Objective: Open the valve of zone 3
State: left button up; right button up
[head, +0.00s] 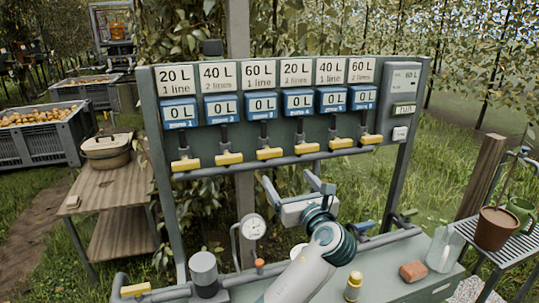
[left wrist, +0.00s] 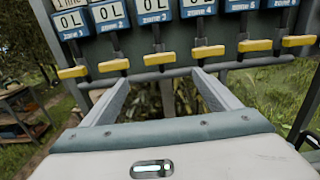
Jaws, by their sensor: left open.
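The zone 3 valve has a yellow handle (head: 270,153) lying crosswise on its grey stem, under the blue zone 3 display (head: 262,104) reading 0 L. The card above it reads 60 L, 1 line. In the left wrist view the zone 3 handle (left wrist: 160,59) is just beyond the fingers, near the middle. My left gripper (head: 286,175) is open and empty, below and in front of the zone 3 and zone 4 handles. In its wrist view the left gripper (left wrist: 164,75) has its fingers apart, with no handle between them. My right gripper is out of view.
Several similar yellow handles, such as zone 2's (head: 229,158) and zone 4's (head: 305,148), flank it along a grey pipe. A gauge (head: 253,227) and a grey cylinder (head: 204,270) stand on the bench below.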

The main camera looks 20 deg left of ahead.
aim_at(271, 155)
pick_arm(q)
jog(key=p+x, duration=0.4)
jog(key=x, duration=1.2)
jog(key=shift+w+a, duration=0.1)
jog(key=shift+a, duration=0.05)
jog(key=shift+w+a+p, duration=0.3)
jog(key=shift+w, duration=0.15)
jog(key=c, duration=1)
